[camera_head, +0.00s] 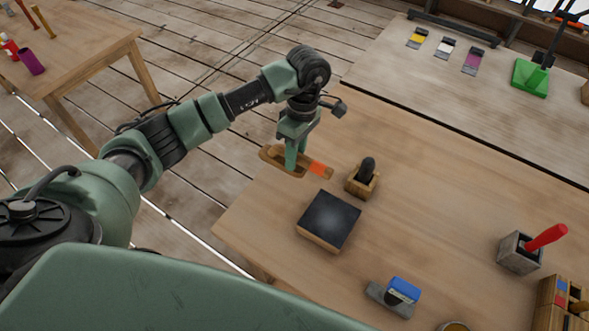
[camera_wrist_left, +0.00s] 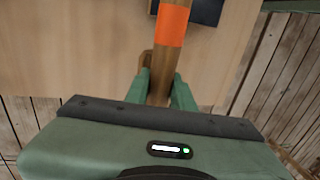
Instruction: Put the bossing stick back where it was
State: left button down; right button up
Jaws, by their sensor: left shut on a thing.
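The bossing stick (camera_head: 319,168) is a brown wooden tool with an orange band, which also shows in the left wrist view (camera_wrist_left: 172,26). My left gripper (camera_head: 291,164) is shut on it near the left edge of the wooden table (camera_head: 440,190). In the left wrist view, the stick runs up from between the fingers (camera_wrist_left: 160,92), band pointing away from me. A wider brown wooden part (camera_head: 275,158) shows around the fingers; I cannot tell whether it belongs to the stick or is a separate thing. Whether the stick touches the table is unclear. My right gripper is not in view.
A dark-topped block (camera_head: 329,220) and a small wooden box with a dark knob (camera_head: 362,179) stand close by. A blue-topped tool (camera_head: 402,291), a grey holder with a red handle (camera_head: 520,252) and a wooden crate (camera_head: 562,303) are farther right. The table's middle is clear.

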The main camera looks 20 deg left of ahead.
aim_at(295, 174)
pick_arm(q)
notch_tip(295, 174, down, 3)
notch_tip(295, 174, down, 4)
jog(key=shift+p, duration=0.7)
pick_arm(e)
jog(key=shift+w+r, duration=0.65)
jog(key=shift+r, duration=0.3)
pick_arm(q)
jog(key=shift+f, duration=0.2)
jog(key=c, duration=1.2)
grip_release()
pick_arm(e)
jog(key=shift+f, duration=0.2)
